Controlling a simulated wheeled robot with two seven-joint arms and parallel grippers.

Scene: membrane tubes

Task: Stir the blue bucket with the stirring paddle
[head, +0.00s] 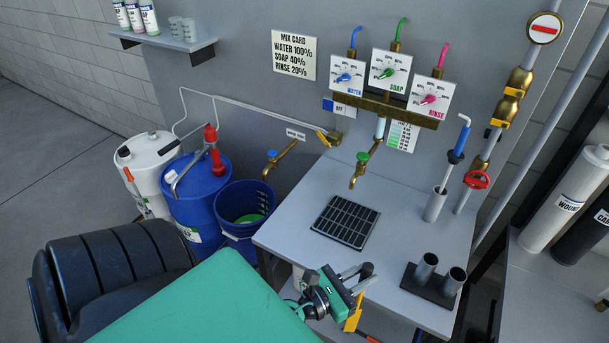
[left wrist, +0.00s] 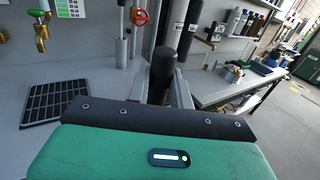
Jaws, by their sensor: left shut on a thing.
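The blue bucket (head: 222,230) stands on the left, against the left side of the grey bench, with something green inside it. My left gripper (head: 362,278) is over the front of the bench, well to the right of the bucket. It is shut on a black handle, which I take to be the stirring paddle (head: 367,269). In the left wrist view the black handle (left wrist: 162,75) stands up between the fingers (left wrist: 163,92). My right gripper does not show.
A twin-tube stand (head: 432,286) is just right of my left gripper. Behind are a grey holder (head: 434,206) with a blue-topped rod, a brass tap (head: 360,172) and a black drain grate (head: 345,221). A blue drum (head: 200,205) stands left of the bucket.

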